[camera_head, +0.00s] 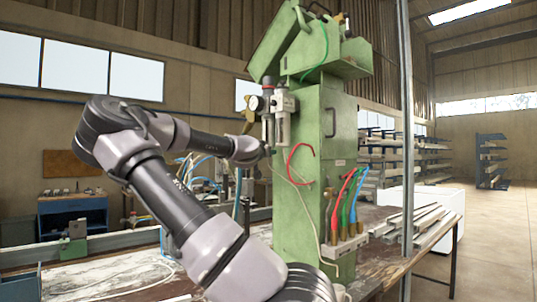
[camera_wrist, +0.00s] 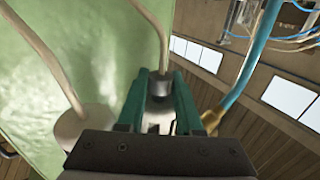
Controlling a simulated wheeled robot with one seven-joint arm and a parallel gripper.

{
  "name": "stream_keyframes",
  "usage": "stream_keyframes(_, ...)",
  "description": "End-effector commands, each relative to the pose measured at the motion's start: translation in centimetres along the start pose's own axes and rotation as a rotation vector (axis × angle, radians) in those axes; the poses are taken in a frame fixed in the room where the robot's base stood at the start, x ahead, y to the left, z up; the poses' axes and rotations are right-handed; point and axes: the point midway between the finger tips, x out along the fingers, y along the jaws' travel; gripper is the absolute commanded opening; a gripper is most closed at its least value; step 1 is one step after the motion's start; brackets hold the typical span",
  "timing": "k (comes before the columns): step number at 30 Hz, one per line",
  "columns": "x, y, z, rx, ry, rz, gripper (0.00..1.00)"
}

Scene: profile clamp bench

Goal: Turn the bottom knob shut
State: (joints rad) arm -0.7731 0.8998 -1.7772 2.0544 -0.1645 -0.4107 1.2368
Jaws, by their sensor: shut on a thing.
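The green machine column (camera_head: 310,190) carries an air unit (camera_head: 283,115) with a round gauge (camera_head: 257,103) on its left side. My forearm reaches in from the left, and its end lies just below this unit. The fingers are too small and hidden to make out in the head view. In the wrist view my gripper (camera_wrist: 160,84) has its two teal fingers closed around a small grey metallic knob (camera_wrist: 160,90). A pale hose rises from the knob. The fingers and the wrist plate hide part of the knob, and its turn angle cannot be told.
In the wrist view a pale cylinder (camera_wrist: 84,122) with a hose stands close left, and a brass fitting (camera_wrist: 212,118) with a blue hose close right. A metal post (camera_head: 406,130) stands right.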

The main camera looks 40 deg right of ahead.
Motion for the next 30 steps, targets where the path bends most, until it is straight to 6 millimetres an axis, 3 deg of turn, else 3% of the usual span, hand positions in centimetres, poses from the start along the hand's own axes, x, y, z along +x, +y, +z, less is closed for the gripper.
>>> stream_keyframes(11, 0.01, 0.02, 0.08, 0.002, -0.003, -0.128, 0.00)
stream_keyframes(27, 0.02, -0.04, 0.08, -0.002, -0.002, -0.146, 0.00)
stream_keyframes(28, 0.02, -0.04, 0.08, -0.002, -0.002, -0.146, 0.42)
stream_keyframes(30, 0.02, -0.04, 0.07, -0.002, -0.002, -0.146, 0.64)
